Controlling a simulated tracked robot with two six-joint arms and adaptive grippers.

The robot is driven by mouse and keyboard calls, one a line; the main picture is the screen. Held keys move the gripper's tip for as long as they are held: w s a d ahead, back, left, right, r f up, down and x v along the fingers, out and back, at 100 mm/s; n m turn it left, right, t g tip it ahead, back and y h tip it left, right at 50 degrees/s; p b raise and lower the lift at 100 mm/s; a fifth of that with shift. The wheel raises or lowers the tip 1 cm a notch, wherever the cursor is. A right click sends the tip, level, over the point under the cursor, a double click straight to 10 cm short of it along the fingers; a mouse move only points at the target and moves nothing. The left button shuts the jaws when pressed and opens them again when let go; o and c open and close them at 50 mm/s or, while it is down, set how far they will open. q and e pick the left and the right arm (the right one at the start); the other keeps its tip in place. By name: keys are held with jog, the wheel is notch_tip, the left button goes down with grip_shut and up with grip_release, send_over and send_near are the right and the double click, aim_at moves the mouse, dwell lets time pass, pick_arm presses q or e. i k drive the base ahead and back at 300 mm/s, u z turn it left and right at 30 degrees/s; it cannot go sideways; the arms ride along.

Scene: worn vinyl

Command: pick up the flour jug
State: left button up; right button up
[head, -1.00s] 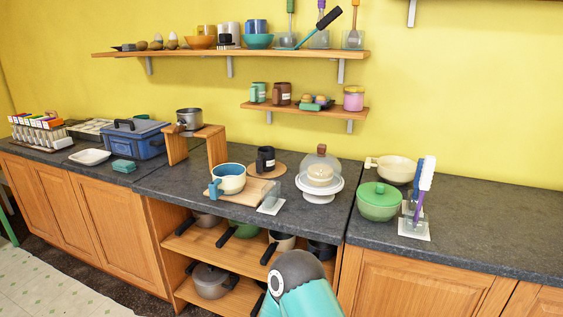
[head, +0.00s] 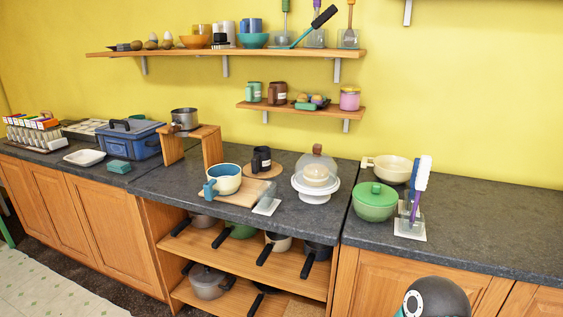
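Three jug-like vessels with pale labels are in the head view, and the labels are too small to read, so I cannot tell which is the flour jug. A green one (head: 254,93) and a brown one (head: 279,94) stand side by side on the lower wall shelf. A black one (head: 261,161) stands upright on a round wooden board on the counter. Neither of my grippers is in view. Only a rounded dark and teal part of my own arm shows at the bottom right.
The lower wall shelf (head: 300,109) also holds a pink jar (head: 349,99). Around the black vessel are a blue-and-white pot (head: 226,181), a cake stand with a glass dome (head: 317,187) and a wooden riser (head: 211,148). The counter's right end (head: 490,235) is clear.

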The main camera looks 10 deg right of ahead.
aim_at(262, 160)
jog(key=z, duration=0.1)
jog(key=i, duration=1)
jog(key=u, duration=0.1)
